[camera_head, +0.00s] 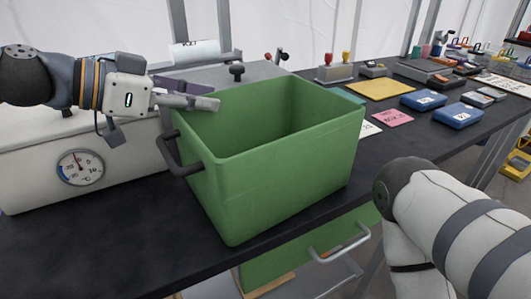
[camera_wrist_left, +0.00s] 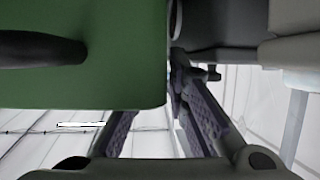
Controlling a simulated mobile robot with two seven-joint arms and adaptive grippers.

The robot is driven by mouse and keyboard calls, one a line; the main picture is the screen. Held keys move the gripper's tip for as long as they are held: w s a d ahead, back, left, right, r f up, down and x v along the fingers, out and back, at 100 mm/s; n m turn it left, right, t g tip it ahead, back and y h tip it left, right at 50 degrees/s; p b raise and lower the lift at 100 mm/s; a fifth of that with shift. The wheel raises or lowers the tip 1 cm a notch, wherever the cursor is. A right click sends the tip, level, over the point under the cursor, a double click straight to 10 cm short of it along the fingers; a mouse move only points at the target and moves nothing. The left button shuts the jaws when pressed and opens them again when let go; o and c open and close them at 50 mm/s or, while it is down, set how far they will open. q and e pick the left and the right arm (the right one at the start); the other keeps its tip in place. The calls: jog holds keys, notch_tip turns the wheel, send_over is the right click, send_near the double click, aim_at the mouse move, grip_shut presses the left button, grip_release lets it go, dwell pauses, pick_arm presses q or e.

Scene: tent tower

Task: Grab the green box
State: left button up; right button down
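The green box (camera_head: 285,165), an open, empty-looking bin with a dark handle (camera_head: 183,160) on its left side, stands upright on the black table. My left gripper (camera_head: 198,97) is at the box's upper left rim, above the handle; one finger overlaps the rim in the head view. In the left wrist view the fingers (camera_wrist_left: 172,105) are spread apart. The green box wall (camera_wrist_left: 110,75) fills the upper left there and hides the tip of one finger. I cannot tell whether they touch the rim. My right gripper is out of view.
A pale cooler-like box with a dial (camera_head: 80,167) stands left of the green box. Another green box (camera_head: 300,255) with a metal handle is below the table. Blue cases (camera_head: 457,114), a yellow sheet (camera_head: 381,89) and a pink card (camera_head: 393,118) lie to the right.

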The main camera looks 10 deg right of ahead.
pick_arm(q)
jog(key=x, duration=0.3)
jog(key=shift+a, duration=0.1)
grip_shut()
jog(key=shift+r, duration=0.15)
